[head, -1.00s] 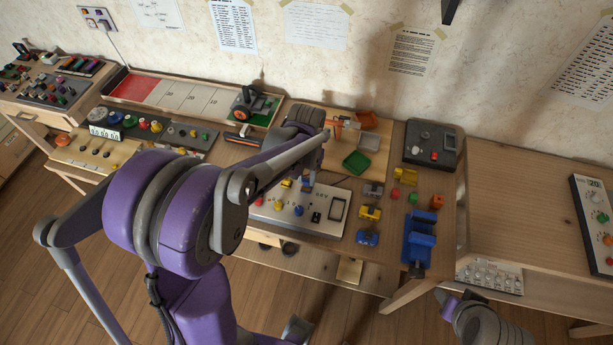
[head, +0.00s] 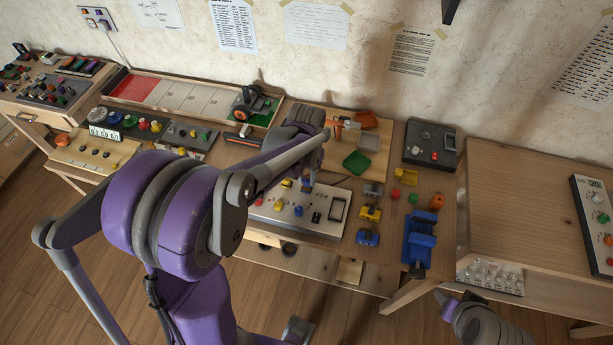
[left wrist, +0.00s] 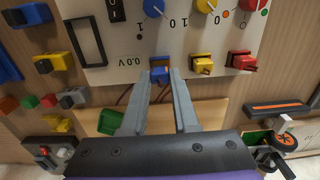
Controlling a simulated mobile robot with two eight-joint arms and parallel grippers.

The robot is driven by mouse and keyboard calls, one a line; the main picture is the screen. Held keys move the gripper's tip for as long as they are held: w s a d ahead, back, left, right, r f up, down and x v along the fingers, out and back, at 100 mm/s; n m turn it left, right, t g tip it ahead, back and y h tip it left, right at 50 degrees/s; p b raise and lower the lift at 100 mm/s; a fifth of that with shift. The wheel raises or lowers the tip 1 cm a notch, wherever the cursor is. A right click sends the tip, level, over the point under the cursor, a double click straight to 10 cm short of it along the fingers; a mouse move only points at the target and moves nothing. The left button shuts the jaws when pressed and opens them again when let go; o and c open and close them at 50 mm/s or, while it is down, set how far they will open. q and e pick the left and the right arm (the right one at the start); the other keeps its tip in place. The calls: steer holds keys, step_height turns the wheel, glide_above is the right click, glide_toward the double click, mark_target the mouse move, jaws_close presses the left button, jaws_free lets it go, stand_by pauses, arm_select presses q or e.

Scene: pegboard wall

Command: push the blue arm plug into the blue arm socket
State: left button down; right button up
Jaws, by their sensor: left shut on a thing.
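In the left wrist view, my left gripper (left wrist: 161,74) is shut on the blue arm plug (left wrist: 160,73), with one finger on each side of it. The plug is at the edge of the white meter panel (left wrist: 122,76), in line with a yellow plug (left wrist: 202,66) and a red plug (left wrist: 241,61). The blue arm socket is hidden around the plug, and I cannot tell how deep the plug sits. In the head view, my left gripper (head: 306,182) is at the panel's far edge (head: 335,190), partly covered by my forearm.
Dark leads (left wrist: 130,93) run beside the fingers. My right arm shows at the bottom right, its fingertips not clear.

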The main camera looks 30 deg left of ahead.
mark_target(307, 180)
arm_select(q)
steer(key=shift+f, duration=0.25)
steer(key=shift+f+b, duration=0.3)
steer(key=shift+b, duration=0.05)
steer(key=shift+f+b, duration=0.3)
steer(key=shift+f, duration=0.15)
steer(key=c, duration=0.6)
jaws_free()
steer(key=shift+r, duration=0.15)
steer(key=shift+r+p, duration=1.4)
steer(key=shift+r, duration=1.05)
